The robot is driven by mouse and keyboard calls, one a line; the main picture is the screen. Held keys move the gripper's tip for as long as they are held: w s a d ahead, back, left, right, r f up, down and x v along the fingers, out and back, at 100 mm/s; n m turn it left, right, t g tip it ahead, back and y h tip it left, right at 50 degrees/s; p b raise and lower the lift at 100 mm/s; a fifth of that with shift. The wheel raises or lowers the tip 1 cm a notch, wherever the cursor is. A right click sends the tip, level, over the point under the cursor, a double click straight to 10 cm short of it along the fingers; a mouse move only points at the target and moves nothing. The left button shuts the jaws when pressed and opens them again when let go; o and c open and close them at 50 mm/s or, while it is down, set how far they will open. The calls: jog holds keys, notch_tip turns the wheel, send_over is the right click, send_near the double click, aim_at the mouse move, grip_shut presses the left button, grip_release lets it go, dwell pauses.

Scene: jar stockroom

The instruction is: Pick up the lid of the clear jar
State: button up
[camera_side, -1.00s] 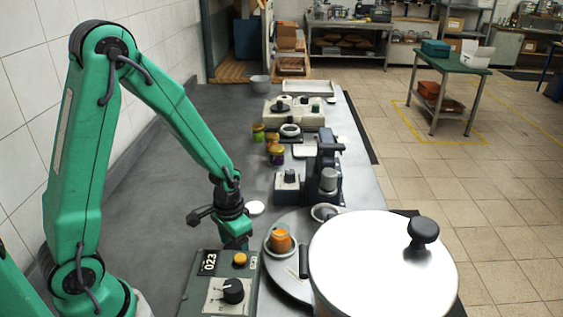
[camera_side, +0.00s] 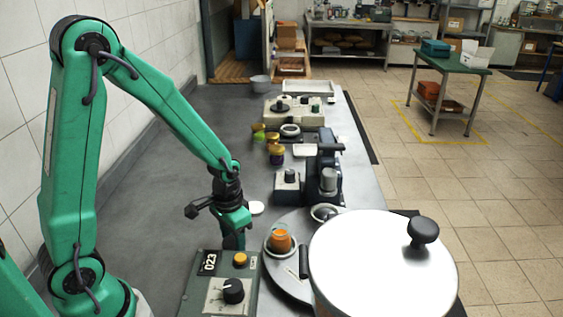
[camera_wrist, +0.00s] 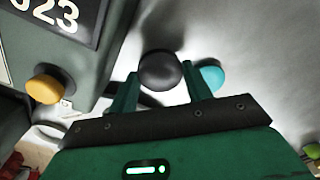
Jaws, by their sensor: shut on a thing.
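My gripper (camera_wrist: 161,86) is shut on a dark round knob (camera_wrist: 160,70), which sits between its two green fingers in the wrist view. In the side view my gripper (camera_side: 234,240) hangs low behind the control box, and its fingertips and the held thing are hard to make out there. What lies under the knob is hidden. A small clear jar with orange contents (camera_side: 281,242) stands in a dish to the right of my gripper. I cannot tell which jar the knob belongs to.
The control box (camera_wrist: 72,62) with a yellow button (camera_wrist: 43,88) stands close beside my gripper. A teal round thing (camera_wrist: 212,75) shows by one finger. A large pot lid (camera_side: 370,265) fills the front right. The grey bench at left is clear.

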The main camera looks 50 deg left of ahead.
aim_at(233, 241)
jog(key=shift+r, duration=3.85)
